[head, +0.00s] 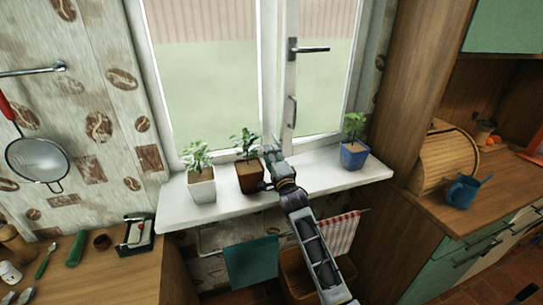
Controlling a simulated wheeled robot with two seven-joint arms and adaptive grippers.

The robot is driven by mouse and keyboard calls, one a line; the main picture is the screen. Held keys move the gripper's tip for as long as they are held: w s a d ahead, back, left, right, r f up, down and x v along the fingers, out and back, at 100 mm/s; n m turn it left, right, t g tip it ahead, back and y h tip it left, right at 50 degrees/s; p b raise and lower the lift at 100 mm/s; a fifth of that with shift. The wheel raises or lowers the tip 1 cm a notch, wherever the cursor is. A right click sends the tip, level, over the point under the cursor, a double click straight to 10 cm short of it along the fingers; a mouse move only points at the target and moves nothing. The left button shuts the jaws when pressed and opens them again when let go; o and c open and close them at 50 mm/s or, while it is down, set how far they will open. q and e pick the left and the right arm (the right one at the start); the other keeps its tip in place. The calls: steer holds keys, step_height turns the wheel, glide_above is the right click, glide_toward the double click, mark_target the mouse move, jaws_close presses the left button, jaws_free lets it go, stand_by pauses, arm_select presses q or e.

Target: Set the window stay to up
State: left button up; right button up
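The window has a dark lever handle (308,49) pointing right on its right-hand sash. Below it on the same sash is a small upright metal piece (293,111); I cannot tell whether this or the lever is the window stay. My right gripper (267,168) is at the sill, below the upright piece and apart from it. It is close to the right side of a brown-red pot (248,180) with a plant; I cannot tell if they touch. Its fingers are small and partly merged with the background, so their opening is unclear. My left gripper is not in view.
A white pot (203,190) and a blue pot (354,156), both with plants, stand on the white sill (320,172). The sill between my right gripper and the blue pot is clear. Cloths hang below. A blue mug (461,193) stands on the right counter.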

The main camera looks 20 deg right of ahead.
jaws_close()
stand_by(0.3)
stand_by(0.3)
